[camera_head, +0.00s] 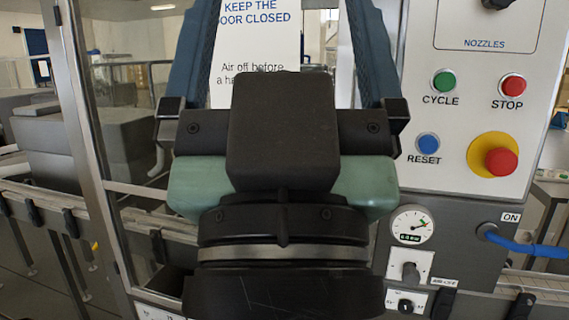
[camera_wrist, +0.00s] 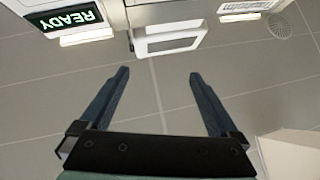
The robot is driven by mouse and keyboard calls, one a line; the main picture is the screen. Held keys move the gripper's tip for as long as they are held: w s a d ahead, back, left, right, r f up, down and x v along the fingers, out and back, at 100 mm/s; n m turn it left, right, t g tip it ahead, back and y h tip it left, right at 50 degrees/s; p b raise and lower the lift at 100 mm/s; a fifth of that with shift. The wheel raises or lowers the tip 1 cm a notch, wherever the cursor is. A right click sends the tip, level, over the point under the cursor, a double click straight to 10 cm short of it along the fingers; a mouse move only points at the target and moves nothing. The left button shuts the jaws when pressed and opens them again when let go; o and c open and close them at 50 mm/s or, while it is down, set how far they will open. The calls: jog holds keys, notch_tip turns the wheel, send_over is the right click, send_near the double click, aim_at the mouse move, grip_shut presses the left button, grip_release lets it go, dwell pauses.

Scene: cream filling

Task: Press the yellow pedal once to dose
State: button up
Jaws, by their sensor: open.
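No yellow pedal shows in either view. My gripper (camera_head: 280,40) fills the middle of the head view, seen from behind, with its two blue fingers spread wide and running out past the top edge. In the wrist view my gripper (camera_wrist: 158,76) is open, with nothing between its fingers. Behind it there are grey ceiling-like panels and an upside-down READY sign (camera_wrist: 68,20).
A control panel (camera_head: 455,130) stands at the right with a green CYCLE button (camera_head: 444,82), red STOP button (camera_head: 513,87), blue RESET button (camera_head: 428,145) and red emergency button (camera_head: 501,162). A gauge (camera_head: 412,225) is below. A glazed, framed door with a notice (camera_head: 262,45) is behind my gripper.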

grip_shut()
dwell(1.5)
